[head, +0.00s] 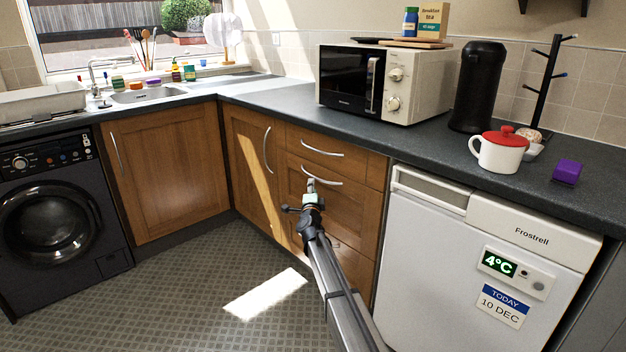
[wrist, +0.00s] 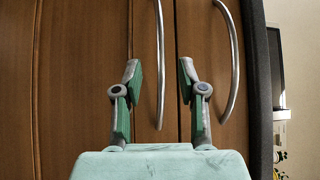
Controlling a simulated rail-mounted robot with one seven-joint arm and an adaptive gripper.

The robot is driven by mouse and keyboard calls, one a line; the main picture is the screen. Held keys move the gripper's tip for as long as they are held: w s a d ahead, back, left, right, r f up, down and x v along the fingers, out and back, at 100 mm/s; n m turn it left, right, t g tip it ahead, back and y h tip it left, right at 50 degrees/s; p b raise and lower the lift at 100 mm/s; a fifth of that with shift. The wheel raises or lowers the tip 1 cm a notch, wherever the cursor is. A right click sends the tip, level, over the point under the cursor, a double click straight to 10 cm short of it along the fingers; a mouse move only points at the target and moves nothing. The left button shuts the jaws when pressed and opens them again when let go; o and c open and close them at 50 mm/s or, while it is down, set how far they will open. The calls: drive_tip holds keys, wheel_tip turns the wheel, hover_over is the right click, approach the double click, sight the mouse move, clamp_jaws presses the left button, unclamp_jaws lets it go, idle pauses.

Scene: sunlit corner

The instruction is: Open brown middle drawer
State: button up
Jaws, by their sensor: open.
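The brown middle drawer (head: 345,198) is in the wooden unit under the counter in the head view, its front looking flush with the unit. Its curved metal handle (head: 335,182) also shows in the wrist view (wrist: 160,50), where the drawers appear turned on their side. My gripper (head: 311,185) is open in front of this handle. In the wrist view its two green-padded fingers (wrist: 158,75) stand on either side of the handle, with visible gaps. I cannot tell how deep the fingertips reach or whether they touch the drawer front.
The top drawer handle (head: 322,149) is just above, and right of the fingers in the wrist view (wrist: 235,60). A lower drawer is partly hidden by my arm. A white appliance (head: 440,260) stands to the right, a cupboard (head: 250,160) to the left. The floor (head: 200,275) in front is clear.

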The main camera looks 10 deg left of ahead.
sight(313, 177)
drive_tip(key=w, duration=0.5)
drive_tip(key=w+a+r+b, duration=0.1)
drive_tip(key=w, duration=0.2)
drive_tip(key=shift+w+r, duration=0.1)
drive_tip(key=shift+w, duration=0.05)
drive_tip(key=shift+c, duration=0.3)
clamp_jaws()
